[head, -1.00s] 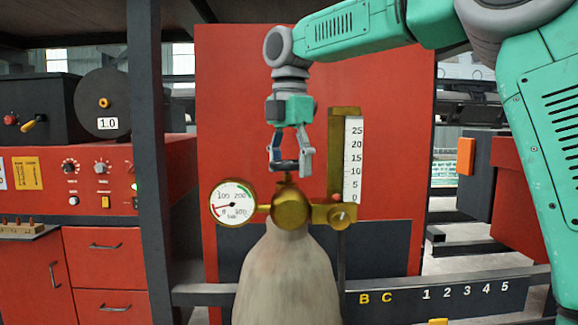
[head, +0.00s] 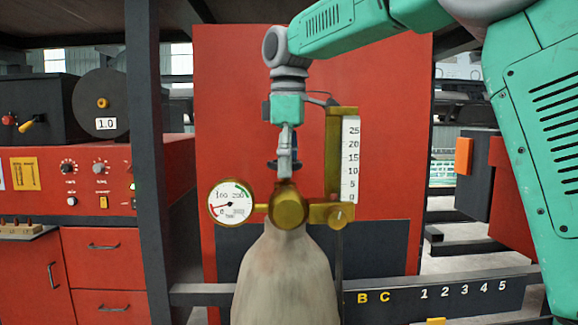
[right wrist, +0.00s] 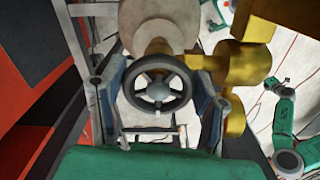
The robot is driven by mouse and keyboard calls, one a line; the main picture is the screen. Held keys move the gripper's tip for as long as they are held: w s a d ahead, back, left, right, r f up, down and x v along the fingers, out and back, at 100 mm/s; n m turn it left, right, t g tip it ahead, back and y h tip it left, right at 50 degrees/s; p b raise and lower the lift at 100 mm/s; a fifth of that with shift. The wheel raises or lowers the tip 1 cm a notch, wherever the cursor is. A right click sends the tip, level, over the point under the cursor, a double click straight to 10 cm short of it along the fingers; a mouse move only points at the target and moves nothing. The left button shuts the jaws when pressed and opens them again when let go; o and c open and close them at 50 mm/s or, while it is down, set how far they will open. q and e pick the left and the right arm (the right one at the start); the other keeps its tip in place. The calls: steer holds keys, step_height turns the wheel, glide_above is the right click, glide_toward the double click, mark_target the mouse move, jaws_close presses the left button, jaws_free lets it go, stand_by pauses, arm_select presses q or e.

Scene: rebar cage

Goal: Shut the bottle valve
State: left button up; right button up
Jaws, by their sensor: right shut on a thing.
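The valve's dark handwheel (right wrist: 158,88) with a pale hub sits on top of the bottle's brass fitting (head: 288,204). In the right wrist view the wheel lies between the two fingers. My right gripper (head: 285,163) comes down from above and is shut on the handwheel, with its fingers seen edge-on in the head view. The pale bottle (head: 285,270) stands upright below. A round pressure gauge (head: 232,203) is on its left, its needle pointing low left. A small teal arm, likely my left, shows in the right wrist view (right wrist: 285,115); its gripper's state is unclear.
A brass flow meter with a white scale (head: 350,160) stands close right of the gripper. A red panel (head: 235,90) is behind. A dark post (head: 147,150) and a red control cabinet (head: 90,180) are at the left.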

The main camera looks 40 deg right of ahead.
steer(key=m, duration=0.4)
steer(key=shift+a+r+m, duration=0.1)
steer(key=shift+r+m, duration=0.05)
steer(key=shift+m, duration=0.25)
steer(key=m, duration=0.5)
steer(key=shift+w+a, duration=0.1)
steer(key=shift+a, duration=0.05)
steer(key=m, duration=0.4)
steer(key=shift+a+m, duration=0.1)
steer(key=shift+m, duration=0.3)
steer(key=m, duration=0.4)
steer(key=shift+w+a+m, duration=0.1)
steer(key=shift+w+m, duration=0.05)
steer(key=shift+m, duration=0.15)
steer(key=m, duration=0.4)
steer(key=shift+w+m, duration=0.1)
steer(key=shift+m, duration=0.2)
steer(key=m, duration=0.3)
steer(key=shift+m, duration=0.3)
steer(key=m, duration=0.4)
steer(key=shift+w, duration=0.15)
steer(key=shift+w+m, duration=0.1)
steer(key=shift+m, duration=2)
